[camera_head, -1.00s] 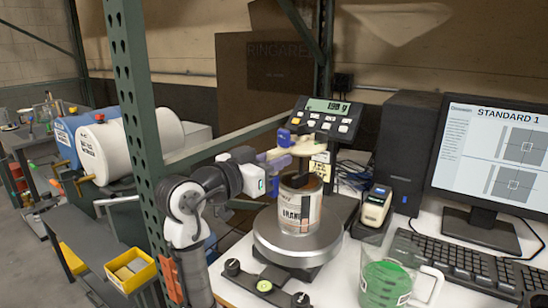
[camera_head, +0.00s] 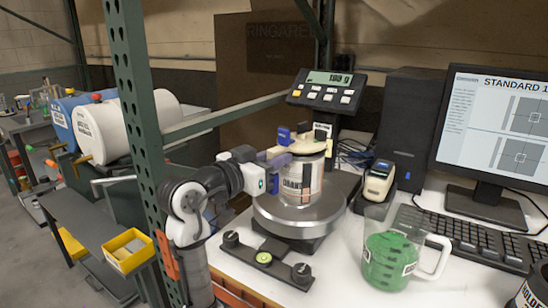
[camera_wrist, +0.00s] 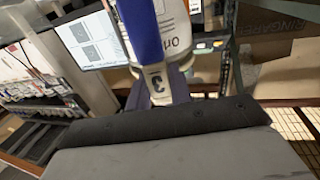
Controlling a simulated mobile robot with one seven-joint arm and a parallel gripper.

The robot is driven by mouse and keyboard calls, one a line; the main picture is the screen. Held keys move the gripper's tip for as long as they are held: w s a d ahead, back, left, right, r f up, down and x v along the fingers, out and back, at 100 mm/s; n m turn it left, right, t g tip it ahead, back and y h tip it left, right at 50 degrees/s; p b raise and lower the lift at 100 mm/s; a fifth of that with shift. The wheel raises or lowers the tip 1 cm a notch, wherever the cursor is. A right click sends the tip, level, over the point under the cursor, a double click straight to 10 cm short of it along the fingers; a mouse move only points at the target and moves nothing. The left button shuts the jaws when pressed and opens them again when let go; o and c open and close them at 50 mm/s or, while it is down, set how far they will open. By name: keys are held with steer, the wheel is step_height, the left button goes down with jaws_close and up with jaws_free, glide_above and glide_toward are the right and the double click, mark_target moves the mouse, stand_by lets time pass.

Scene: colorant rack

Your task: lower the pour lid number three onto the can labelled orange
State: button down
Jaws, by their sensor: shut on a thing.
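The can labelled orange (camera_head: 300,178) stands upright on the round metal pan of a scale. The cream pour lid (camera_head: 304,144), with blue and black parts on top, is level at the can's top rim. I cannot tell whether it is fully seated. My gripper (camera_head: 275,160) comes in from the left and is shut on the lid's side. In the wrist view, a blue and pale part of the lid marked 3 (camera_wrist: 157,84) lies between my fingers, with the white can (camera_wrist: 174,35) just beyond. The can's far side is hidden.
The scale pan (camera_head: 300,215) fills the bench's middle, with its display (camera_head: 329,78) behind. A green-filled jug (camera_head: 392,258) stands at front right, beside a keyboard (camera_head: 470,238) and monitor. A green rack post (camera_head: 140,130) stands close left of my arm.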

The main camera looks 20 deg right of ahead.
steer(key=shift+f+b, duration=0.45)
steer(key=shift+f, duration=0.15)
stand_by(0.5)
steer(key=c, duration=1.2)
jaws_free()
steer(key=shift+o, duration=0.2)
steer(key=b+v, duration=0.3)
steer(key=v, duration=1)
steer(key=shift+s+a, duration=0.25)
steer(key=shift+a, duration=0.1)
steer(key=shift+a, duration=0.1)
